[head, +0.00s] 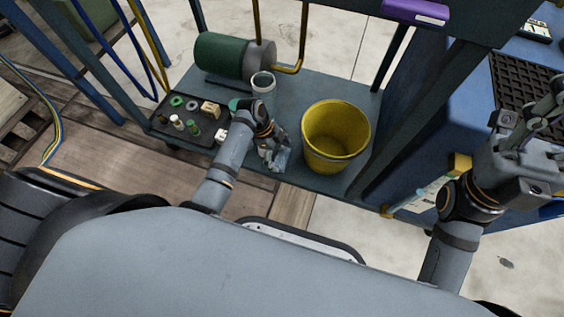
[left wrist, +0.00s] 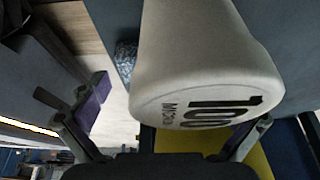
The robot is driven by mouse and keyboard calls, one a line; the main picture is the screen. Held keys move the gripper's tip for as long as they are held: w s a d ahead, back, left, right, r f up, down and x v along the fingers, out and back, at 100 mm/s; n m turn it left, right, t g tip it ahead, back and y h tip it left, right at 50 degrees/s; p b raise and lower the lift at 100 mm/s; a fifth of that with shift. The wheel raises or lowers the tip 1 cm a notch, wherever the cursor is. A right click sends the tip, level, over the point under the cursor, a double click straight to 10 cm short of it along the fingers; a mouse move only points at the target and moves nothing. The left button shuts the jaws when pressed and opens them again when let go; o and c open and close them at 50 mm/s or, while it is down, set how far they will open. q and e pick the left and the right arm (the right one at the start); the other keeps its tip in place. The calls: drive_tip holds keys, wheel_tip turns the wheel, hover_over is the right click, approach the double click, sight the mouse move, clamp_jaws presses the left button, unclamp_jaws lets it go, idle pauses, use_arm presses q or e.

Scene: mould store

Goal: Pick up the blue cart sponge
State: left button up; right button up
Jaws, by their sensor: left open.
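My left gripper (head: 277,148) is low over the cart's lower shelf (head: 225,92), left of the yellow bucket. In the left wrist view its purple-padded fingers (left wrist: 165,125) are spread apart. A white rounded body marked "100 MICRON" (left wrist: 205,65) fills the view ahead of them; I see no grip on it. A small blue speckled piece (left wrist: 125,60), partly hidden behind that white body, may be the blue cart sponge. In the head view a pale bluish lump (head: 278,160) shows at the left fingers, too unclear to name. My right gripper (head: 548,108) is raised at the right.
A yellow bucket (head: 337,133) stands right of my left gripper. A dark tray (head: 177,142) with small parts lies to the left. Cart posts (head: 410,130) and a blue cabinet (head: 425,115) bound the right side.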

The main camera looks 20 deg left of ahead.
sight(281, 157)
use_arm(q)
drive_tip(key=shift+d+f, duration=0.1)
drive_tip(key=shift+c, duration=0.5)
drive_tip(key=c, duration=0.8)
wheel_tip(281, 157, up, 10)
drive_tip(key=p, duration=0.6)
drive_tip(key=shift+p, duration=0.4)
